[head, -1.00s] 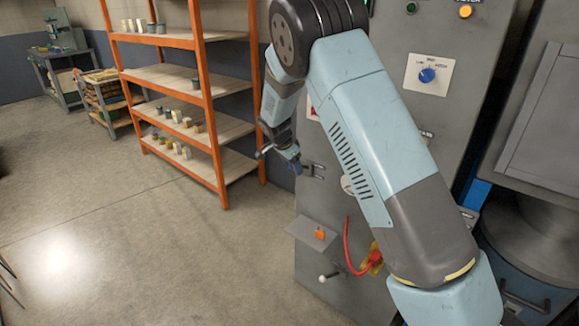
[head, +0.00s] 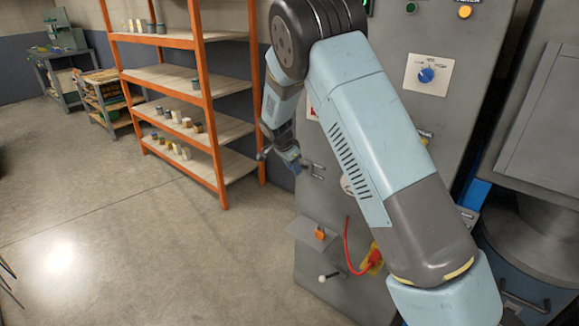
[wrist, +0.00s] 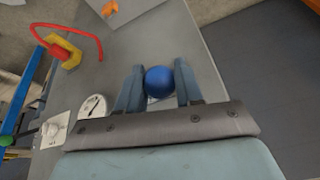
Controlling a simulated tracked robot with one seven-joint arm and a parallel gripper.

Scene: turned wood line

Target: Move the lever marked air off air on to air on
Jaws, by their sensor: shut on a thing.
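My gripper (wrist: 158,70) has its two fingers on either side of a blue ball knob (wrist: 159,81) in the wrist view and is shut on it. The knob looks like a lever's end, in front of the grey cabinet face (wrist: 185,40). Its shaft and most of a pale plate behind it are hidden. No air off or air on lettering can be read. I cannot tell the lever's position there.
A red hose (head: 347,250) with a yellow fitting, a small ledge (head: 300,232) with an orange piece (head: 320,234) and a white-knobbed handle (head: 323,278) are low on the cabinet. A blue dial (head: 427,75) is higher. An orange shelf rack (head: 207,100) stands left; the floor before it is clear.

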